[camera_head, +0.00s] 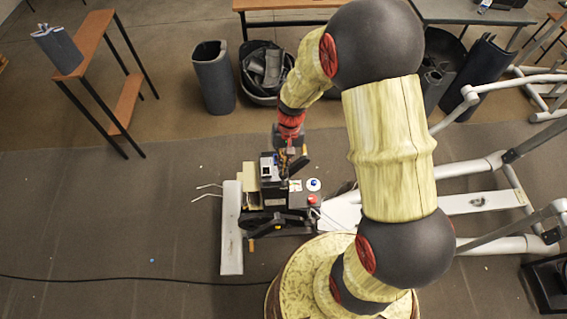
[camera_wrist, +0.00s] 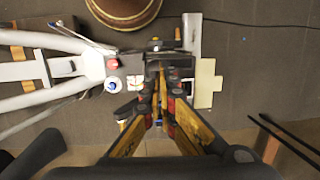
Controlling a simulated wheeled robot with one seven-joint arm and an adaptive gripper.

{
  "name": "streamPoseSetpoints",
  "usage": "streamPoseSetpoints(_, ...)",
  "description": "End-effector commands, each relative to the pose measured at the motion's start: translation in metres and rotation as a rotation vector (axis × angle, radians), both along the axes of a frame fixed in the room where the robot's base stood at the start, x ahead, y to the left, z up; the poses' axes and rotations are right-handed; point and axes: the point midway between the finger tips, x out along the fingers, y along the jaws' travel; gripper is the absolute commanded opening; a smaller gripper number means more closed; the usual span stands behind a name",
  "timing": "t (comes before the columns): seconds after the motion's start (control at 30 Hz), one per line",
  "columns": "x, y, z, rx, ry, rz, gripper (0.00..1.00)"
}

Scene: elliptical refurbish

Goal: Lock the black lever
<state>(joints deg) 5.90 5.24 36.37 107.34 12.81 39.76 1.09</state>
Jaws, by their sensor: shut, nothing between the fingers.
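A compact black machine (camera_head: 274,197) sits in front of my base, with a red button (camera_head: 312,199) and a white-and-blue round part (camera_head: 313,184) on its top right. In the wrist view the red button (camera_wrist: 113,63) and the round part (camera_wrist: 114,84) lie left of my fingers. Dark bar-like parts (camera_head: 262,220) show at the machine's near side; I cannot tell for sure which one is the black lever. My gripper (camera_head: 286,178) points down at the machine's top and is shut and empty. In the wrist view its fingers (camera_wrist: 162,75) hide part of the machine, and contact cannot be told.
Grey-white tubular frames (camera_head: 480,165) fill the right. Bins (camera_head: 213,78) and a wooden bench (camera_head: 90,45) stand at the back.

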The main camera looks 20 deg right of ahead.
Motion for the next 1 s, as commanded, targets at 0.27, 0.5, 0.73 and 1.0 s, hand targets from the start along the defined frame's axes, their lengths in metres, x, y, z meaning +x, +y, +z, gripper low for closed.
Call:
streamPoseSetpoints(0.27, 0.0, 0.0, -0.014, 0.0, 0.001, -0.001, 0.0)
streamPoseSetpoints(0.5, 0.0, 0.0, -0.031, 0.001, 0.0, -0.001, 0.0)
streamPoseSetpoints(0.73, 0.0, 0.0, -0.03, 0.0, 0.001, -0.001, 0.0)
streamPoseSetpoints(1.0, 0.006, -0.002, -0.007, 0.0, -0.002, 0.001, 0.0)
